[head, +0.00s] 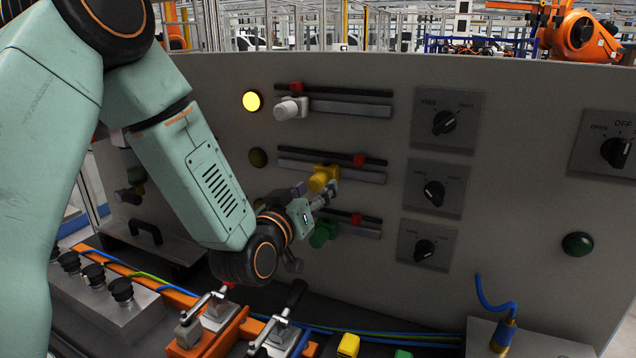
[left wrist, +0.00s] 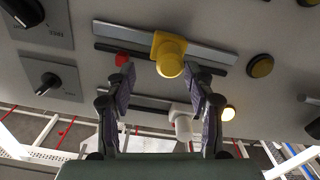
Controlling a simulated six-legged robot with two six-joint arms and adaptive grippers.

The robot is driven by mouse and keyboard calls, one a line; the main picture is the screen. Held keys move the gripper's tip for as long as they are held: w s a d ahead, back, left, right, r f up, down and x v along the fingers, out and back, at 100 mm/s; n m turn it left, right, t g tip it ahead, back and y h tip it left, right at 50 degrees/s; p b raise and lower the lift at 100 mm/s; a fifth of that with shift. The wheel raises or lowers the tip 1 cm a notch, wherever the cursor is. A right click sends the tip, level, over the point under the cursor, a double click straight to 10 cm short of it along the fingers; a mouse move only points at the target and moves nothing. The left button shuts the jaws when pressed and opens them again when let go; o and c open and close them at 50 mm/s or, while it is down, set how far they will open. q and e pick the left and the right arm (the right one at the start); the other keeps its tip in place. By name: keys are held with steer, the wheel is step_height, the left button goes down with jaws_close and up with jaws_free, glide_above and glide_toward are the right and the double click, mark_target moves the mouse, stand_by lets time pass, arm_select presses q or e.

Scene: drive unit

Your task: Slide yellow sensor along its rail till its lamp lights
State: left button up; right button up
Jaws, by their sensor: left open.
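The yellow sensor (head: 322,178) sits on the middle rail (head: 290,166) of the grey panel. The rail's red marker (head: 359,160) is to its right. The lamp (head: 257,158) at the rail's left end is dark. My left gripper (head: 316,193) is at the sensor, its arm coming from the lower left. In the left wrist view the left gripper (left wrist: 160,74) is open, with one finger on each side of the yellow sensor's knob (left wrist: 170,58). I cannot tell whether they touch it. The red marker (left wrist: 122,59) and dark lamp (left wrist: 260,66) show there too. My right gripper is not in view.
Above is a white sensor (head: 290,108) at its red marker, its lamp (head: 251,101) lit. Below is a green sensor (head: 323,235) on its own rail. Rotary switches (head: 434,193) stand to the right. Clamps (head: 277,335) and a blue cable (head: 493,303) lie below the panel.

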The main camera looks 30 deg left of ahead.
mark_target(314, 186)
arm_select(q)
steer(key=w, duration=0.1)
steer(key=w+a, duration=0.2)
steer(key=shift+w+f, duration=0.15)
steer(key=shift+f, duration=0.2)
steer(key=shift+d+r, duration=0.3)
steer(key=shift+d, duration=0.4)
steer(key=shift+c, duration=0.5)
steer(key=shift+a+f, duration=0.25)
steer(key=shift+a, duration=0.35)
steer(key=c, duration=0.4)
steer(key=shift+c, duration=1.1)
steer(key=shift+w+d+r, duration=0.1)
steer(key=shift+d, duration=0.3)
jaws_close()
steer(key=shift+a, duration=0.1)
